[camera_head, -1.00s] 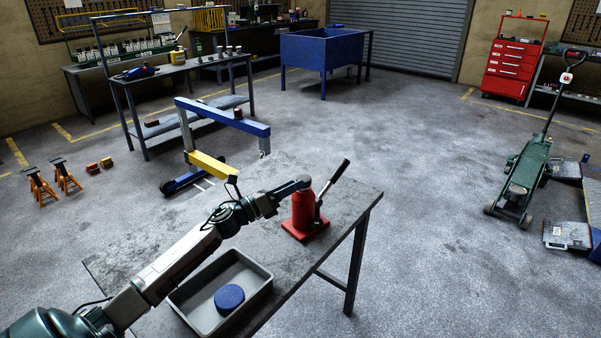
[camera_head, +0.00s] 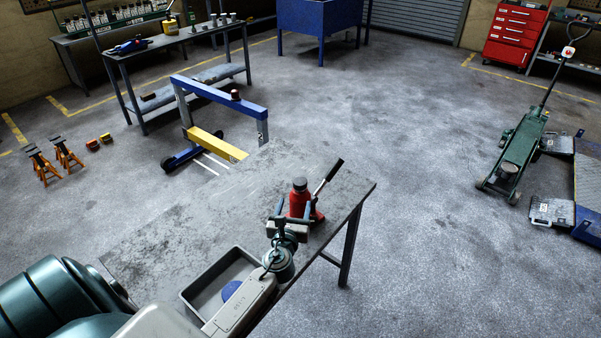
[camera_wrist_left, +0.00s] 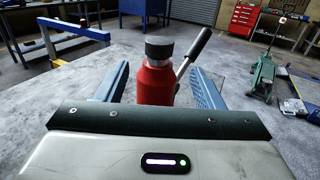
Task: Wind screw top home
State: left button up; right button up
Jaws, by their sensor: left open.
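A red bottle jack (camera_head: 301,205) stands upright near the right end of the grey table. Its dark round screw top (camera_head: 299,184) sits on the red body, and its black-handled lever (camera_head: 328,175) slants up to the right. My left gripper (camera_head: 293,215) is open and in front of the jack in the head view. In the left wrist view the blue fingers (camera_wrist_left: 162,85) are spread wide, with the red body (camera_wrist_left: 155,83) between or just beyond them. The screw top (camera_wrist_left: 159,48) stands above finger level there. Contact is not visible. My right gripper is not in view.
A grey tray (camera_head: 191,291) with a blue round object (camera_head: 231,289) in it sits on the table (camera_head: 160,232), partly behind my left arm. A blue and yellow engine hoist (camera_head: 225,95) stands behind the table. A green trolley jack (camera_head: 513,155) is on the floor at right.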

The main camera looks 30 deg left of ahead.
aim_at(300, 181)
pick_arm(q)
jog(key=p+x, duration=0.1)
jog(key=x, duration=0.9)
jog(key=shift+w+a, duration=0.25)
jog(key=c, duration=1)
jog(key=shift+m+h, duration=0.3)
jog(key=shift+h, duration=0.1)
